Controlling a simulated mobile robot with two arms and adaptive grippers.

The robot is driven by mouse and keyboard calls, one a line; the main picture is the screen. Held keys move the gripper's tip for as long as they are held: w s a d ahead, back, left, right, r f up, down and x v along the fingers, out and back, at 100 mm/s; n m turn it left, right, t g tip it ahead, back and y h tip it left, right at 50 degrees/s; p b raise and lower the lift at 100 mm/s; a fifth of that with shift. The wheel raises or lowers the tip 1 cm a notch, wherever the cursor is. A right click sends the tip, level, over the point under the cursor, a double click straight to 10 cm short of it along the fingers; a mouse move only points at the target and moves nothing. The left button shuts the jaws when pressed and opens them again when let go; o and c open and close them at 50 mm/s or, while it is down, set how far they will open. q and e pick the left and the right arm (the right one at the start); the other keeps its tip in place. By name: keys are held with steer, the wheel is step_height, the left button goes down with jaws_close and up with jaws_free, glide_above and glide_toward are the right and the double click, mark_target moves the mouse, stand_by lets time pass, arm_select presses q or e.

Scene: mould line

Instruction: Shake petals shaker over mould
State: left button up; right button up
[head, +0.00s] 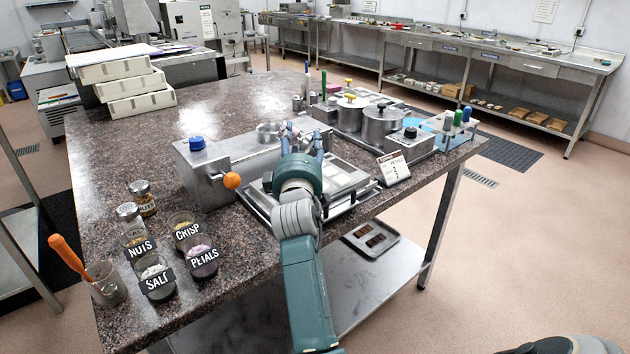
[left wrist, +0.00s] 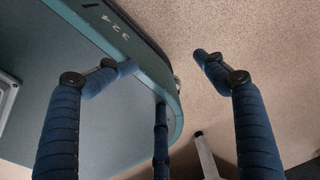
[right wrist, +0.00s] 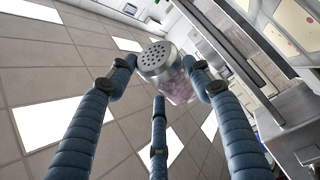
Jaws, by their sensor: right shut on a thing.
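My right gripper (head: 303,142) is over the granite table at the mould. In the right wrist view the right gripper (right wrist: 163,72) is shut on the petals shaker (right wrist: 178,86), a clear jar with pinkish petals and a perforated metal lid. In the head view the shaker is mostly hidden behind the gripper. The mould (head: 343,178), a tray with pale cells, lies beside and partly behind my right wrist. In the right wrist view the mould (right wrist: 285,22) shows pink specks in its cells. My left gripper (left wrist: 165,64) is open and empty, away from the tabletop.
Labelled bowls for nuts, salt (head: 157,281), crisp and petals (head: 202,262) stand at the left front. Two other shakers (head: 131,218) and a glass with an orange-handled tool (head: 106,288) are near them. A steel machine (head: 220,170), pots (head: 382,125) and a small sign (head: 394,167) surround the mould.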

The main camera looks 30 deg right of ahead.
mark_target(298, 129)
steer(key=r+p, duration=0.3)
steer(key=shift+a+r+p, duration=0.1)
steer(key=shift+a+p, duration=0.2)
steer(key=shift+d+r+p, duration=0.1)
steer(key=shift+r+p, duration=0.4)
step_height(298, 129, down, 5)
steer(key=b, duration=0.4)
steer(key=shift+r, duration=0.15)
arm_select(q)
steer(key=shift+w+a+r, duration=0.15)
steer(key=shift+w+r, duration=0.45)
steer(key=shift+w, duration=0.1)
arm_select(e)
steer(key=shift+r, duration=0.15)
arm_select(q)
steer(key=shift+r+p, duration=0.1)
steer(key=shift+p, duration=0.25)
arm_select(e)
step_height(298, 129, up, 5)
steer(key=p, duration=0.4)
arm_select(q)
step_height(298, 129, up, 4)
steer(key=shift+a+r, duration=0.15)
arm_select(e)
steer(key=shift+f, duration=0.2)
